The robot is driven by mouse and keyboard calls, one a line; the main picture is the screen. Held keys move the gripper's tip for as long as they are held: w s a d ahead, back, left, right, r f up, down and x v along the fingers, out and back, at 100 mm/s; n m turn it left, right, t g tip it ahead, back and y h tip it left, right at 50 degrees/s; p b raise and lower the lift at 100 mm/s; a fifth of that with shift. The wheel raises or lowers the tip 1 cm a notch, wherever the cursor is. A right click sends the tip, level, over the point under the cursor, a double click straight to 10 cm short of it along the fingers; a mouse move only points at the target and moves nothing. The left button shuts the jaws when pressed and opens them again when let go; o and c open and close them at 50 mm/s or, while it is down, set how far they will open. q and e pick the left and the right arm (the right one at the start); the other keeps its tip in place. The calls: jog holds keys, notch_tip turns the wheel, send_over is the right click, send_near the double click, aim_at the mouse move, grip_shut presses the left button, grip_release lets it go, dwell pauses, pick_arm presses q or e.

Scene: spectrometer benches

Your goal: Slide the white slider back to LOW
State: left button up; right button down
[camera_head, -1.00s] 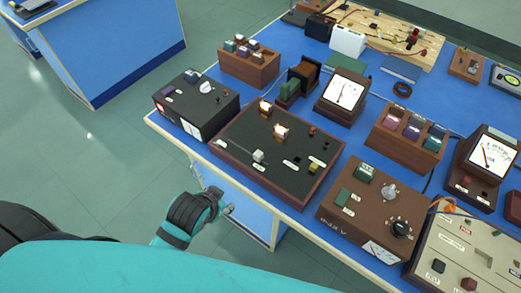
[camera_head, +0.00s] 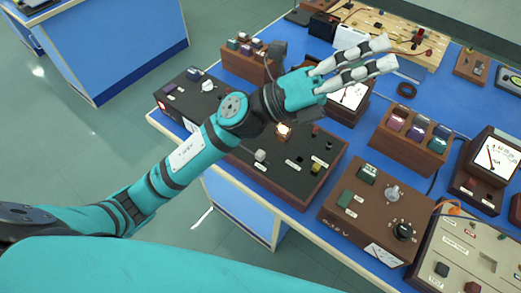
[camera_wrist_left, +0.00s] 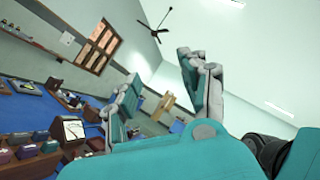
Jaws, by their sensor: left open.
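The dark panel box (camera_head: 272,179) with a wooden rim sits at the front of the blue bench. A small whitish slider knob (camera_head: 260,155) stands on its left front part. Its LOW marking is too small to read. My left gripper (camera_head: 388,53) is raised above the bench, past the back of the panel box, with its two fingers apart and nothing between them. My left forearm and wrist cover the back left of the panel. In the left wrist view, the open fingers (camera_wrist_left: 160,66) point up toward the room, and the slider does not show. My right gripper is not in view.
A black box (camera_head: 186,92) stands left of the panel, and a brown box with knobs (camera_head: 371,214) stands right of it. A meter (camera_head: 352,97) is partly hidden behind my fingers. A wooden block with coloured caps (camera_head: 408,140) stands to the right.

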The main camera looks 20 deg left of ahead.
pick_arm(q)
jog(key=s+d+f+m+g+y, duration=0.2)
jog(key=s+d+m+g, duration=0.15)
jog(key=m+g, duration=0.4)
jog(key=m+y, duration=1.1)
jog(key=y, duration=1)
send_near(260, 153)
jog(key=shift+n+t, duration=0.25)
jog(key=shift+t, duration=0.1)
jog(key=f+p, duration=0.1)
jog(key=f, duration=0.2)
jog(key=f+p, duration=0.1)
jog(key=f, duration=0.2)
jog(key=f+p, duration=0.1)
jog(key=f, duration=0.2)
jog(key=shift+s+d+f, duration=0.2)
jog(key=shift+s+f, duration=0.1)
grip_shut()
